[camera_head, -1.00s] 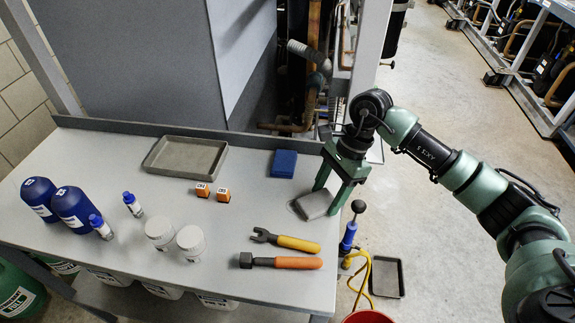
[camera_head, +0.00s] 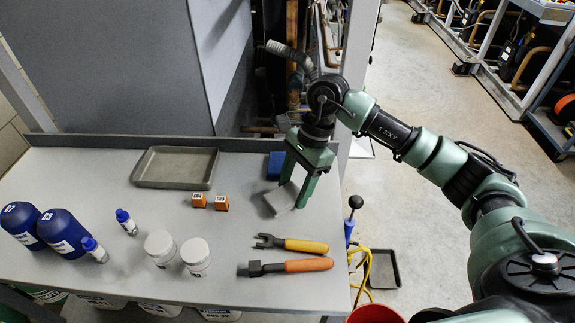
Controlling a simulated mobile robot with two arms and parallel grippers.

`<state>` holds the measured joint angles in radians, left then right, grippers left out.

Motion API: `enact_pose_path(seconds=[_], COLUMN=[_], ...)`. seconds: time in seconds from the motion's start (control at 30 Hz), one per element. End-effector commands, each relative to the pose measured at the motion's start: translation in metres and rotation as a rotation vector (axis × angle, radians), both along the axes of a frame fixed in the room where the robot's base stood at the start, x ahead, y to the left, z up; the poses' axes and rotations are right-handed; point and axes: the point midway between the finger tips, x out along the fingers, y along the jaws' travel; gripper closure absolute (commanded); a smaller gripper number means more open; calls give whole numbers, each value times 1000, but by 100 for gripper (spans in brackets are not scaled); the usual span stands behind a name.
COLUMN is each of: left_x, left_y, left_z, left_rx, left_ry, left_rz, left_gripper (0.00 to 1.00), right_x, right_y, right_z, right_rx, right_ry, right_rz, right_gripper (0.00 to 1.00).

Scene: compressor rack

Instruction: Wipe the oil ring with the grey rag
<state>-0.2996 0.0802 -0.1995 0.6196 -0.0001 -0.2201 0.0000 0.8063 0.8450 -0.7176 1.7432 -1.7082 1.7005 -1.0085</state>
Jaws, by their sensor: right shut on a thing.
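The grey rag (camera_head: 279,201) is a square pad near the right end of the grey bench. My right gripper (camera_head: 291,196) points down and is shut on the rag, with one finger on either side of it. The rag is low at the bench top; I cannot tell whether it presses flat. A faint dark edge shows along the rag's left side. I cannot make out the oil ring itself; the rag and gripper may cover it. My left gripper is not in view.
A blue block (camera_head: 275,166) is close behind my right gripper, partly hidden. White jars (camera_head: 196,257) and blue bottles (camera_head: 62,232) stand further left.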

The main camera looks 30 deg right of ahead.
Motion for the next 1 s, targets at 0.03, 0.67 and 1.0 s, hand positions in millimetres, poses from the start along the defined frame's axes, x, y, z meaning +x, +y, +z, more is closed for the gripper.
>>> enact_pose_path(seconds=[0.03, 0.67, 1.0], left_x=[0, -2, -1], left_y=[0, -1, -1], left_z=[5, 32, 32], left_rx=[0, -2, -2], left_ry=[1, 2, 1], left_rz=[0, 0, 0], left_gripper=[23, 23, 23], right_x=[1, -2, -2], right_y=[-1, -5, -5], right_z=[10, 63, 64], right_rx=[-2, -1, -1], right_ry=[-4, -3, -2], right_rz=[-2, -17, -18], right_gripper=[100, 100, 100])
